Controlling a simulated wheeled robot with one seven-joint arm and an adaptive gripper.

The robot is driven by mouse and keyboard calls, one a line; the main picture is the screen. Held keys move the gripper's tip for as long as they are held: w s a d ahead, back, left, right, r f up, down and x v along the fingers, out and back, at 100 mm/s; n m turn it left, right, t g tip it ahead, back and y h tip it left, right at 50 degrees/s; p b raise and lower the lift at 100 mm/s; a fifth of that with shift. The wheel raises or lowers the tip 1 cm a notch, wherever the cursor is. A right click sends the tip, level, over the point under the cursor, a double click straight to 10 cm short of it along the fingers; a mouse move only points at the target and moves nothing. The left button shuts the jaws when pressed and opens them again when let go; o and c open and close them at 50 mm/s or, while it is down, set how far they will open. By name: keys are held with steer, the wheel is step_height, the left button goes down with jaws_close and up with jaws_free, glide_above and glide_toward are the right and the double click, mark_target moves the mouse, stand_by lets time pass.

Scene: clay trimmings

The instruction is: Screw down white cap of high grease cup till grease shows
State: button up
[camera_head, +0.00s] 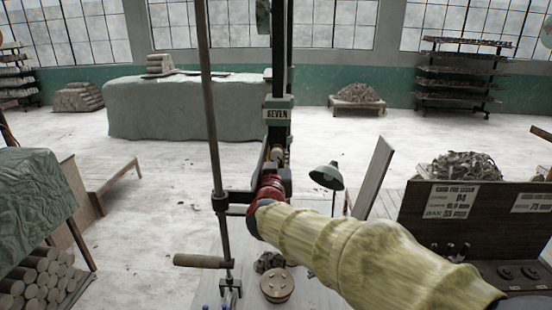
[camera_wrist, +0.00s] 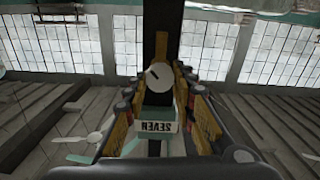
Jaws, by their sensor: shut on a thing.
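The white cap (camera_wrist: 158,77) of the high grease cup shows in the wrist view as a pale disc with a dark mark on its face. My gripper (camera_wrist: 160,82) has its yellow-and-black fingers on either side of the cap and is shut on it. The cup's body and any grease are hidden or too small to tell.
A thin upright rod (camera_head: 212,120) with a wooden-handled crank (camera_head: 200,261) stands left of my gripper. A green lamp (camera_head: 326,176) is to the right, lower down. A round wooden piece (camera_head: 277,285) lies on the bench below. A dark bin (camera_head: 455,225) holds clay trimmings at right.

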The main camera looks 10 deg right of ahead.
steer(key=m+b, duration=0.3)
steer(key=m, duration=0.1)
steer(key=shift+f+m, duration=0.15)
steer(key=shift+m, duration=0.15)
steer(key=m+b, duration=0.3)
steer(key=m, duration=0.1)
steer(key=shift+d+m, duration=0.1)
steer(key=shift+m, duration=0.2)
steer(key=m+b, duration=0.3)
steer(key=m, duration=0.1)
steer(key=shift+f, duration=0.1)
steer(key=m+b, duration=0.2)
steer(key=m, duration=0.2)
steer(key=shift+m+b, duration=0.3)
steer(key=shift+b, duration=0.1)
steer(key=shift+m, duration=0.3)
steer(key=o, duration=1.2)
steer(key=shift+c, duration=0.2)
